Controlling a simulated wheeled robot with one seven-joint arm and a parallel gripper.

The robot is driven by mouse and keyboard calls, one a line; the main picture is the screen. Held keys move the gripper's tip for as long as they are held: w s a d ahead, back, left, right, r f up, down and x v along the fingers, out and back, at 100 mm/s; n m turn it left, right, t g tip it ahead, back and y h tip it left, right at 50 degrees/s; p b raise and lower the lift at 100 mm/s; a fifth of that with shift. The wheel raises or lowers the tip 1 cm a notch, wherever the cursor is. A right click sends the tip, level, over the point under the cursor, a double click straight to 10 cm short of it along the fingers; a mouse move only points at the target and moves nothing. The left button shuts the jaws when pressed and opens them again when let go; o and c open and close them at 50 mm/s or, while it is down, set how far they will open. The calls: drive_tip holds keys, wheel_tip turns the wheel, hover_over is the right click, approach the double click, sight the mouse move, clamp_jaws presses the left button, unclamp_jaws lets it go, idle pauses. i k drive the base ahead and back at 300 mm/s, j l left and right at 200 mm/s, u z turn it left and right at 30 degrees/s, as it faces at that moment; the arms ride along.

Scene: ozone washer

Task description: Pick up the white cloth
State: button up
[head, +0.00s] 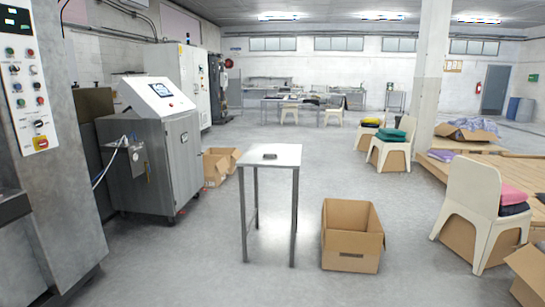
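I cannot make out a white cloth for certain. A small tall table (285,151) with a pale top and thin metal legs stands in the middle. A small greyish object (270,156) lies on its top, too small to identify. Folded cloths lie on the chairs to the right: a green cloth (391,135), a yellow cloth (371,122), and a pink cloth (513,194) above a dark one (513,209). My gripper is not in view.
An open cardboard box (351,252) stands right of the table. A grey machine (165,155) and a control panel (25,90) line the left. White chairs (473,190), a pillar (428,80) and a wooden platform (448,168) are at the right.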

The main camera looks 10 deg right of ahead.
sight(267, 154)
drive_tip(key=i+l+z, duration=0.3)
drive_tip(key=i, duration=0.7)
drive_tip(key=i+z, duration=0.3)
drive_tip(key=i, duration=1.6)
drive_tip(key=i+l+u, duration=0.15)
drive_tip(key=i, duration=0.8)
drive_tip(key=i+l, duration=0.1)
drive_tip(key=i, duration=0.8)
drive_tip(key=j, duration=0.8)
drive_tip(key=u, duration=0.05)
